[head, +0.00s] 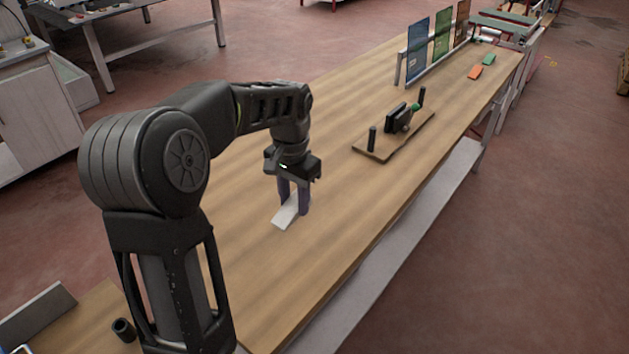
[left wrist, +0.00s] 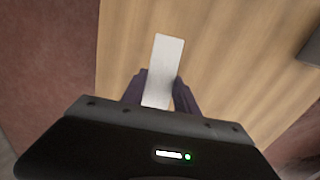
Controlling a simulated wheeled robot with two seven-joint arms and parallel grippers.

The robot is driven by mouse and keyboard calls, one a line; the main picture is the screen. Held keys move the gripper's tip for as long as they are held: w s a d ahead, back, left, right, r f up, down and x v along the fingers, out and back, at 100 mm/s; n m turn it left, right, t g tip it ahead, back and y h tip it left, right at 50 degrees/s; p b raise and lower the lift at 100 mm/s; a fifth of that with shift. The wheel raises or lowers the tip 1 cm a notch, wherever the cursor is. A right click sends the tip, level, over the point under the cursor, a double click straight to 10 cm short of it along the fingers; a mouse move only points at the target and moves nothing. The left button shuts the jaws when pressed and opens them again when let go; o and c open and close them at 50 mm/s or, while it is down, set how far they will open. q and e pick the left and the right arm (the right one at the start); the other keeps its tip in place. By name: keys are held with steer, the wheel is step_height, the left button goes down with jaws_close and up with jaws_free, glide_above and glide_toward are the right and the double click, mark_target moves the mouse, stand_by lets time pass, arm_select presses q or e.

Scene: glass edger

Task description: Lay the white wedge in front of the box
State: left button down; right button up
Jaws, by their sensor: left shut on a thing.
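The white wedge (head: 285,217) is a pale, narrow piece at the middle of the wooden table. My left gripper (head: 292,208) points down and is shut on the wedge, with its dark fingers on either side. In the left wrist view the wedge (left wrist: 164,70) sticks out lengthwise from between the fingers (left wrist: 160,92). I cannot tell whether the wedge touches the table or is just above it. I cannot make out a clear box in either view. My right gripper is not in view.
A wooden board (head: 378,153) with a black device (head: 398,118) and upright black posts stands beyond the gripper. Coloured panels (head: 442,38) in a rack, an orange piece (head: 475,72) and a green piece (head: 489,59) are at the far end. The table between is clear.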

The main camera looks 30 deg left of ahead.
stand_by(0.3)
arm_select(q)
steer(key=shift+w+d+n, duration=0.1)
steer(key=shift+w+n, duration=0.25)
steer(key=shift+n, duration=0.35)
steer(key=w+d+f, duration=0.2)
steer(key=w+d, duration=0.1)
steer(key=d, duration=0.6)
steer(key=w+d+f+m, duration=0.1)
steer(key=w+d+f, duration=0.2)
steer(key=d, duration=0.6)
steer(key=shift+w+d, duration=0.15)
steer(key=shift+d, duration=0.2)
